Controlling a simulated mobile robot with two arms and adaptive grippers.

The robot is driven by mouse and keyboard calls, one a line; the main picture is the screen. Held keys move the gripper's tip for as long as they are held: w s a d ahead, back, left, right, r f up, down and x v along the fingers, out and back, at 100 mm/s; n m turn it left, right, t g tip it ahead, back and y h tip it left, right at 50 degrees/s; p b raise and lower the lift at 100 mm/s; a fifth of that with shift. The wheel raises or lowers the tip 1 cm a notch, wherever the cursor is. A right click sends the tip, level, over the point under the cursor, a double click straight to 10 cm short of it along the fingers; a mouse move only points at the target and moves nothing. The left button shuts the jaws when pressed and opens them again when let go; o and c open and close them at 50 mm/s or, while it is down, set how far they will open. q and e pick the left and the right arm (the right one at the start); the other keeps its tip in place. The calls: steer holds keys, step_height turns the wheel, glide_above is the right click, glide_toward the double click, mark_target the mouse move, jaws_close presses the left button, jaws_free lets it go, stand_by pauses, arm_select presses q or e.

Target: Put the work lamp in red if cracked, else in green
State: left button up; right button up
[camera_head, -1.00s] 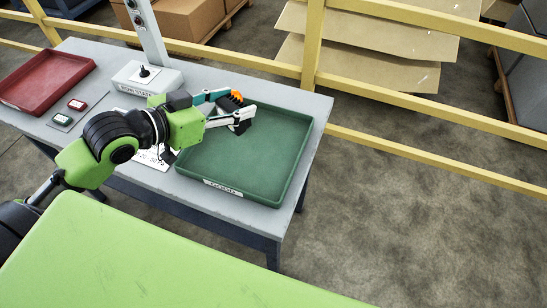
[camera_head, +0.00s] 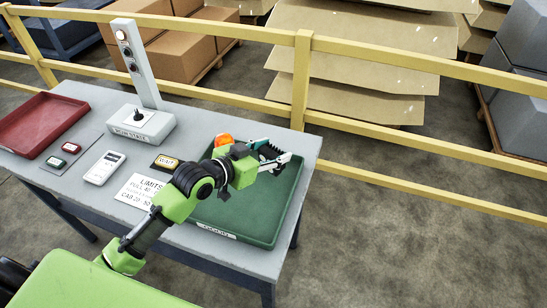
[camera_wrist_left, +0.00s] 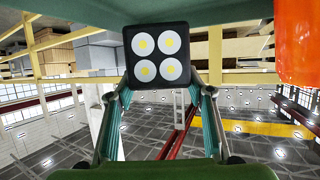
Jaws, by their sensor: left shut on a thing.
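The work lamp (camera_wrist_left: 158,55) is a dark square block with four round white lenses with yellow centres. No crack shows on the face in the left wrist view, which is upside down. My left gripper (camera_head: 276,158) is shut on the lamp (camera_head: 267,151), over the far right part of the green tray (camera_head: 220,234). The lamp is at or just above the tray floor; I cannot tell if it touches. The red tray (camera_head: 40,125) is empty at the table's far left. My right gripper is not in view.
An orange beacon (camera_head: 223,139) stands near the green tray's far left corner, close beside my wrist. Yellow railing (camera_head: 300,80) runs behind.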

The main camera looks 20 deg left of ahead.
arm_select(q)
steer(key=shift+w+d+f, duration=0.15)
steer(key=shift+w, duration=0.05)
steer(key=shift+f+p, duration=0.4)
steer(key=shift+f, duration=1.3)
steer(key=shift+w, duration=0.1)
steer(key=shift+f, duration=0.2)
steer(key=o, duration=1.4)
